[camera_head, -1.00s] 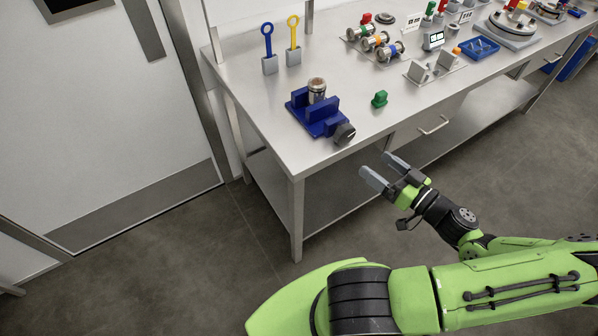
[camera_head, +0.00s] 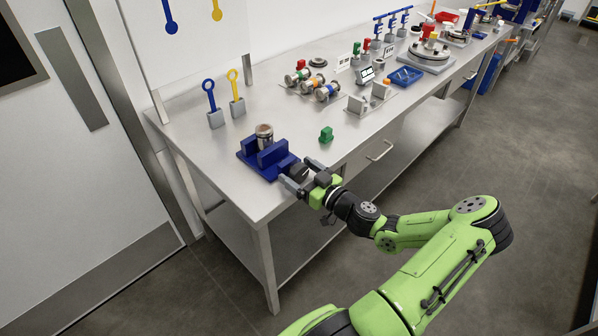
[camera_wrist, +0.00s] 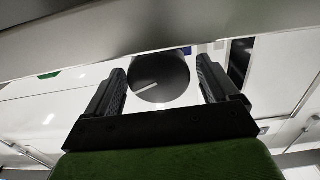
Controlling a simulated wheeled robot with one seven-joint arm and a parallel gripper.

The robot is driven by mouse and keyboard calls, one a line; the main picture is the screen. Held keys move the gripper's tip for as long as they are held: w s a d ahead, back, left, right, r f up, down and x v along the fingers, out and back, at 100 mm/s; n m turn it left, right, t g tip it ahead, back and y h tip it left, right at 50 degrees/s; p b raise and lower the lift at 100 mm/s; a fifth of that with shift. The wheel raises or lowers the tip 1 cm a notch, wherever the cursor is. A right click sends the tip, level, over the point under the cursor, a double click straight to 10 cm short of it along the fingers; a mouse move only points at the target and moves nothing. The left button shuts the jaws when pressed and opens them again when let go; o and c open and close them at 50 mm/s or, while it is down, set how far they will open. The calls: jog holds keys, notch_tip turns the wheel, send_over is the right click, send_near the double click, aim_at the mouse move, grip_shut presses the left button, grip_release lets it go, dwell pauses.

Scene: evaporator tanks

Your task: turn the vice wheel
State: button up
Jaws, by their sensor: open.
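The blue vice (camera_head: 262,158) stands at the near left corner of the steel table, with a metal cylinder (camera_head: 264,136) upright in it. Its dark round wheel (camera_head: 299,172) faces the table's front edge. In the wrist view the wheel (camera_wrist: 160,78) shows a pale line on its face and sits between my two fingers. My gripper (camera_head: 301,177) is open, with one finger on each side of the wheel. The wrist view shows small gaps between the fingers and the wheel. The head view partly hides the wheel behind the fingers.
A green block (camera_head: 326,134) stands on the table to the right of the vice. Blue (camera_head: 213,104) and yellow (camera_head: 236,95) ring-topped rods stand behind it. Several fixtures and a blue tray (camera_head: 406,76) lie farther right. The floor in front is clear.

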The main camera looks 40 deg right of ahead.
jog(key=shift+w, duration=0.2)
jog(key=c, duration=1)
jog(key=shift+o, duration=0.2)
jog(key=shift+m, duration=0.8)
jog(key=o, duration=1)
jog(key=shift+c, duration=0.2)
jog(key=shift+s, duration=0.15)
jog(key=s, duration=1.5)
jog(key=shift+s+d, duration=0.25)
jog(key=shift+s, duration=0.05)
